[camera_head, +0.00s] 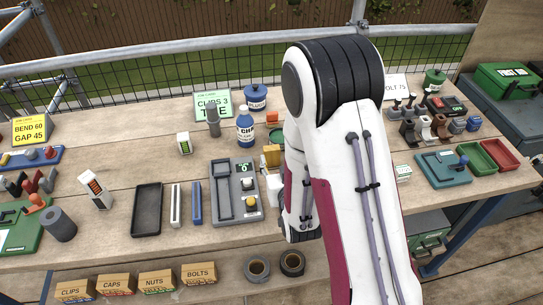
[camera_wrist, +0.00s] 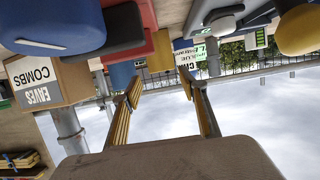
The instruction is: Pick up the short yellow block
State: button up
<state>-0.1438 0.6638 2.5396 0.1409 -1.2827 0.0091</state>
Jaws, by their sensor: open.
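A small yellow-orange block (camera_head: 272,155) stands just left of my arm in the camera_head view, beside the grey device; I cannot tell for sure that it is the short yellow block. A yellow-orange piece (camera_wrist: 161,50) shows beyond the fingertips, partly covered by other things. A large yellow rounded shape (camera_wrist: 298,28) is at the upper right. In the camera_head view, my arm hides the gripper.
The grey device (camera_head: 223,197), black tray (camera_head: 147,210) and blue bottle (camera_head: 245,130) stand left of my arm. Red (camera_head: 501,154) and green trays (camera_head: 475,158) lie at the right. A box marked EAVES COMBS (camera_wrist: 60,85) is close on the wrist view's left. Bare wood shows at front left.

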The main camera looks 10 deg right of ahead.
aim_at(272, 152)
jog(key=shift+x, duration=1.35)
jog(key=shift+x, duration=2.55)
jog(key=shift+a, duration=0.15)
jog(key=c, duration=0.8)
